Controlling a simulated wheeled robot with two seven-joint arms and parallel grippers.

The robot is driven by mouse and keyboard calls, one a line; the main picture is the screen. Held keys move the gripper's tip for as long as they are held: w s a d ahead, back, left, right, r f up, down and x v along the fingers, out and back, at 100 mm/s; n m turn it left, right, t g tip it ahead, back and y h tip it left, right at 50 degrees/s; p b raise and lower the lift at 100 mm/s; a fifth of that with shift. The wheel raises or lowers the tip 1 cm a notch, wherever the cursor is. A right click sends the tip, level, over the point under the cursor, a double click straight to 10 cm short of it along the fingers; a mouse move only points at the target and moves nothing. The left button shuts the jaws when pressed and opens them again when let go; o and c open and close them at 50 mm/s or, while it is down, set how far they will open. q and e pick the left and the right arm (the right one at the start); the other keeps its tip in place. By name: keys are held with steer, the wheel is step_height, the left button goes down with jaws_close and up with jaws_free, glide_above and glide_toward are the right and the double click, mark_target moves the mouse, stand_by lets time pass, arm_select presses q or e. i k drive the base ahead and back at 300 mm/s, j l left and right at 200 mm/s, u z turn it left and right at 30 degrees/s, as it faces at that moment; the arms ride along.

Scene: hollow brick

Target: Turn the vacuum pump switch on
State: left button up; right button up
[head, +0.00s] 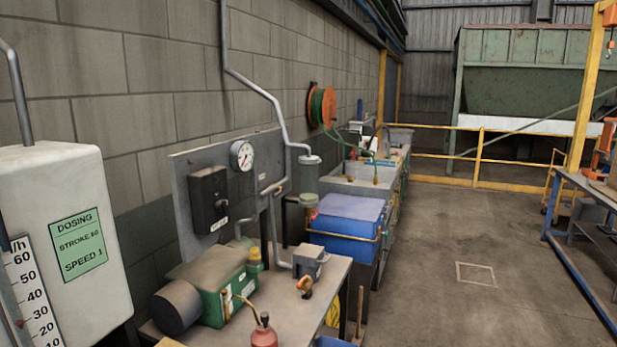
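A green vacuum pump (222,288) with a dark grey cylindrical motor end (177,306) sits on a small grey table (318,318). Behind it, a grey panel (182,205) stands against the block wall. A black switch box (208,200) is mounted on this panel, with a small knob on its front and a white label below it. The knob is too small to tell its position. A round white gauge (242,155) is on the panel, up and right of the box. Neither of my grippers is in view.
A white dosing tank (55,180) stands close at the left. A red oil can (264,333) and a small grey box (310,262) are on the table. A blue bin (345,222) stands behind it. A blue-framed bench (585,270) is at right; the floor between is clear.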

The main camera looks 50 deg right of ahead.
mark_target(221, 206)
steer(key=z, duration=1.3)
steer(key=u, duration=0.45)
steer(key=i+l, duration=0.05)
